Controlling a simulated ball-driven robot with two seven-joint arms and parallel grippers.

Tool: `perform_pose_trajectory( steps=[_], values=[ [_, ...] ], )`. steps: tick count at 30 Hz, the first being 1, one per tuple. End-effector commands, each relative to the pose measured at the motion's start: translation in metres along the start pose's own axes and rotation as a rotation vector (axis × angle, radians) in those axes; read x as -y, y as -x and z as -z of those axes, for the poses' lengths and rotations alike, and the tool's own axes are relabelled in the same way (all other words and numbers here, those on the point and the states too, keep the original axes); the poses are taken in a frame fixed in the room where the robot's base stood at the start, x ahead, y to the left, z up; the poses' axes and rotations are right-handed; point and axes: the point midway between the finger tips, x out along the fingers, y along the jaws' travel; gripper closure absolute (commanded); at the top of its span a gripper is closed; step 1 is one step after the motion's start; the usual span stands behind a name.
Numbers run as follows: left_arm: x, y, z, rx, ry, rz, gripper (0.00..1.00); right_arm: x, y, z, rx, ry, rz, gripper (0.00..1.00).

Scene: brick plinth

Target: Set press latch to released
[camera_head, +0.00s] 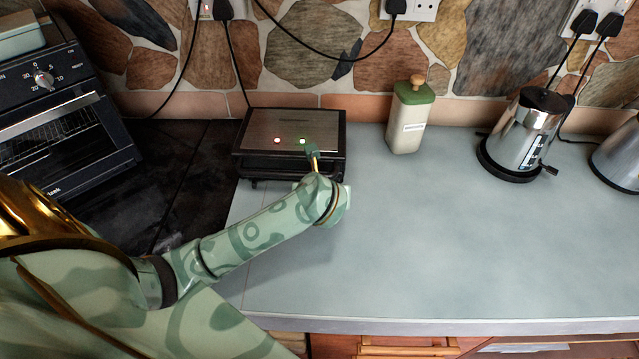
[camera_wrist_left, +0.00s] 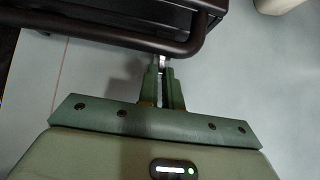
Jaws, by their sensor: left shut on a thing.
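The press (camera_head: 268,130) is a dark-framed appliance with a brushed metal lid, closed, on the counter against the wall. A red and a green light glow on its lid. In the left wrist view its dark bar handle (camera_wrist_left: 110,42) runs across the top. My left gripper (camera_head: 313,152) is at the press's front right edge. In the left wrist view my left gripper (camera_wrist_left: 163,66) has its fingers closed around a small pale metal piece at the handle, which looks like the latch (camera_wrist_left: 163,62). The fingers hide most of it. My right gripper is out of view.
A green-lidded canister (camera_head: 410,120) stands right of the press, with a steel kettle (camera_head: 525,130) farther right. A toaster oven (camera_head: 60,110) stands at the left. The pale counter (camera_head: 420,230) in front is clear. Black cords hang along the stone wall.

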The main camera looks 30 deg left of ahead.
Motion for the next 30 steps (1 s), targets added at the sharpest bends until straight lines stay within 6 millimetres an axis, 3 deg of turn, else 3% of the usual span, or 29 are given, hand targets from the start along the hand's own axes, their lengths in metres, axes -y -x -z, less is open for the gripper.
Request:
perform_pose_trajectory(
  steps=[1, 3, 15, 30],
  values=[
    [0.001, 0.009, -0.006, -0.047, 0.006, 0.001, 1.00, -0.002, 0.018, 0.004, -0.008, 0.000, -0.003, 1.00],
    [0.001, 0.012, -0.009, -0.115, 0.006, 0.002, 1.00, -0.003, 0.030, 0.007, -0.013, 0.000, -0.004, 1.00],
    [0.002, 0.019, -0.021, -0.488, 0.005, 0.004, 1.00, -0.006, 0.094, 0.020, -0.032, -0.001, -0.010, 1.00],
    [0.002, 0.019, -0.030, -0.774, -0.001, 0.002, 1.00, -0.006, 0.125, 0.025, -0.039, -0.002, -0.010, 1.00]
  ],
)
